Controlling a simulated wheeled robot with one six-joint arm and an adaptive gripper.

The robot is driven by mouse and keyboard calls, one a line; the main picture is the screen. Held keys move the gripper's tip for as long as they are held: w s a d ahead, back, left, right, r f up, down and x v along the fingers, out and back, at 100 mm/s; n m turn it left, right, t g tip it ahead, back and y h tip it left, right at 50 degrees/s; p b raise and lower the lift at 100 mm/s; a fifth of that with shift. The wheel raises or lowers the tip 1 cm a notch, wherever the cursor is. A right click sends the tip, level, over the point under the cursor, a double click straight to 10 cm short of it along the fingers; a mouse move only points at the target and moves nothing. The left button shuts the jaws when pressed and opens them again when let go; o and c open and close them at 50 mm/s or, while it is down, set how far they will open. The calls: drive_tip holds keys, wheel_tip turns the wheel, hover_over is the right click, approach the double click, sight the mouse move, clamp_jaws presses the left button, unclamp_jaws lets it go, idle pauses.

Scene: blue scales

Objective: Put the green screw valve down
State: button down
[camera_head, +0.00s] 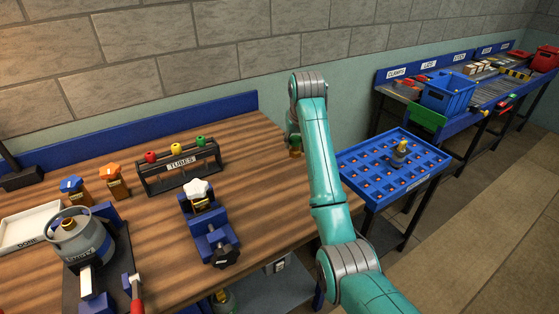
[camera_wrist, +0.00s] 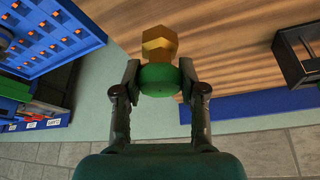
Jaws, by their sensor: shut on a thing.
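The green screw valve shows in the wrist view, with a round green knob (camera_wrist: 158,79) and a brass body (camera_wrist: 158,43). My gripper (camera_wrist: 159,77) is shut on the green knob, one finger on each side. The brass body points away from the gripper. In the head view the valve (camera_head: 296,148) shows small beside my teal arm, near the right back edge of the wooden workbench (camera_head: 255,175). My gripper is mostly hidden there. I cannot tell whether the valve touches the wood.
A tube rack (camera_head: 180,166), orange valve (camera_head: 115,182), blue valve (camera_head: 75,190), white-topped valve in a blue vise (camera_head: 200,192), gas burner (camera_head: 80,240) and white tray (camera_head: 30,226) stand on the workbench. A blue pegged tray (camera_head: 385,180) is to the right. Bare wood lies right of the vise.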

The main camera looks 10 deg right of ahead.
wheel_tip(320, 180, down, 9)
drive_tip(key=shift+f, duration=0.2)
idle(0.3)
drive_tip(key=shift+f, duration=0.15)
drive_tip(key=c, duration=0.7)
unclamp_jaws()
drive_tip(key=shift+s, duration=0.1)
drive_tip(key=shift+o, duration=0.2)
